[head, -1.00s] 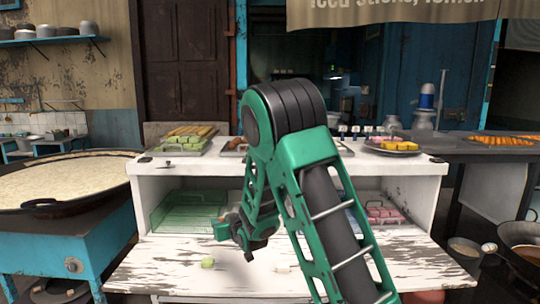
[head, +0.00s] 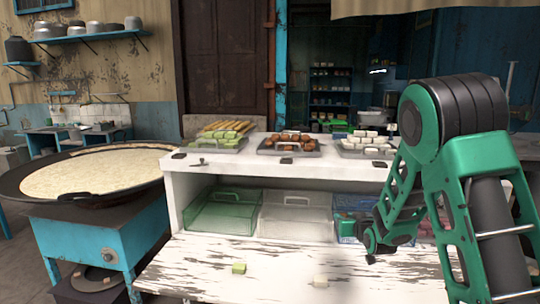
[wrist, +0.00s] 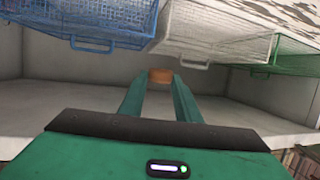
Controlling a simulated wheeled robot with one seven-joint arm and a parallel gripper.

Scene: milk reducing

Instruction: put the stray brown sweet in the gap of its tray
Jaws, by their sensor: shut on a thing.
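The brown sweet (wrist: 161,75) is between the fingertips of my gripper (wrist: 160,84) in the wrist view, and the gripper is shut on it. In the head view my gripper (head: 371,256) is low at the right, in front of the lower shelf; the sweet cannot be made out there. The tray of brown sweets (head: 289,153) stands on the counter top, between a tray of green sweets and a tray of white ones. It lies up and left of my gripper. Its gap is too small to make out.
The green-sweet tray (head: 214,145) and white-sweet tray (head: 366,154) flank the brown one. Below are green (head: 225,213), white (head: 296,216) and blue wire baskets. A green sweet (head: 239,268) and a white sweet (head: 320,281) lie on the worn front board (head: 200,270).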

